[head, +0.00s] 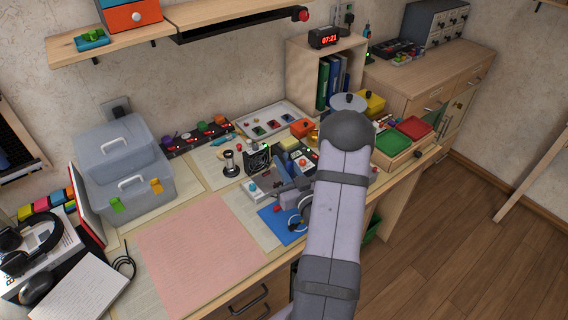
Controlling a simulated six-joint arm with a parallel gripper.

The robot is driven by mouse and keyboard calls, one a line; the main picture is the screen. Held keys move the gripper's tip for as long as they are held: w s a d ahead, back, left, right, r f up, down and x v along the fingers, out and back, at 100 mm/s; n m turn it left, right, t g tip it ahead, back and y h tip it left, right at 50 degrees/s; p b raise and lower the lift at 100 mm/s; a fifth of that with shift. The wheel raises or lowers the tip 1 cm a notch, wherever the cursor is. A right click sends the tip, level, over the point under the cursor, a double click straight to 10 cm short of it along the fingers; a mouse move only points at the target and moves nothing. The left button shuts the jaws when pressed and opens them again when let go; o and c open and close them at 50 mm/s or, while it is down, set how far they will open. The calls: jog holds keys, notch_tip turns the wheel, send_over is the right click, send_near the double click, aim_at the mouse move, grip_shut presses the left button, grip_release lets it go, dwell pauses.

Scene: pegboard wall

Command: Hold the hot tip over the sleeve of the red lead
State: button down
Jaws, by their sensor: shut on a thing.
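My arm reaches from the bottom over the workbench, and its thick link covers part of the work area. My gripper (288,199) shows only as a small grey shape left of the link, over the cluttered middle of the bench. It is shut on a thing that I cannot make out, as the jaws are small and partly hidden. The hot tip, the red lead and its sleeve are too small or hidden to tell apart here. A blue mat (273,225) lies just below the gripper, and a grey tray with small parts (264,187) is beside it.
A pink sheet (205,240) leaves flat free room at the left. A grey toolbox (125,165) stands behind it. A small black fan-like unit (258,161) and a dark cylinder (230,163) stand near the work area. Green and red bins (415,127) are at the right.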

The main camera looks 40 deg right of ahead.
notch_tip(320, 180, up, 4)
jog(key=shift+f+p, duration=0.1)
jog(key=shift+p, duration=1.1)
